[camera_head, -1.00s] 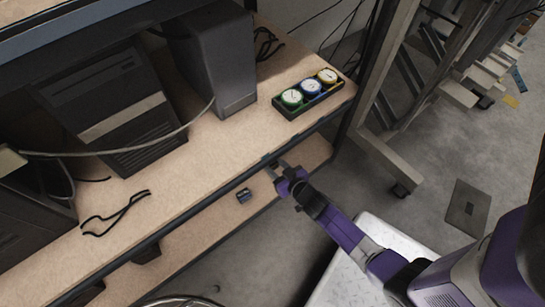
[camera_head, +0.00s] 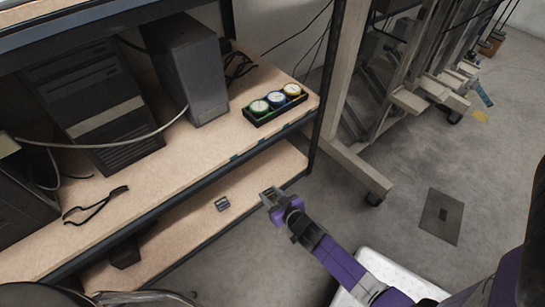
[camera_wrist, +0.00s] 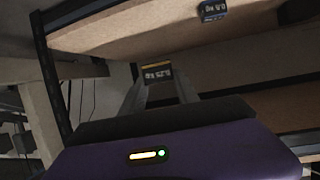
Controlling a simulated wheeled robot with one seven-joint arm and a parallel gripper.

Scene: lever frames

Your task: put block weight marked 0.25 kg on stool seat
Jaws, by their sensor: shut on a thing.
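My gripper (camera_head: 270,197) is shut on a small dark block weight, held out past the front edge of the lower shelf. In the wrist view the held block (camera_wrist: 157,73) sits between my fingertips, with a yellowish strip and a pale marking that looks like 0.25 but is too small to read surely. A dark rounded surface (camera_head: 40,297) with a curved metal rim beside it shows at the bottom left of the head view; it may be the stool, mostly cut off.
Another small dark block (camera_head: 222,203) lies on the lower shelf (camera_head: 185,220); it shows in the wrist view (camera_wrist: 212,9). The upper shelf holds computer towers (camera_head: 185,70), a tray of round gauges (camera_head: 275,104) and cables. Open floor (camera_head: 400,215) lies to the right.

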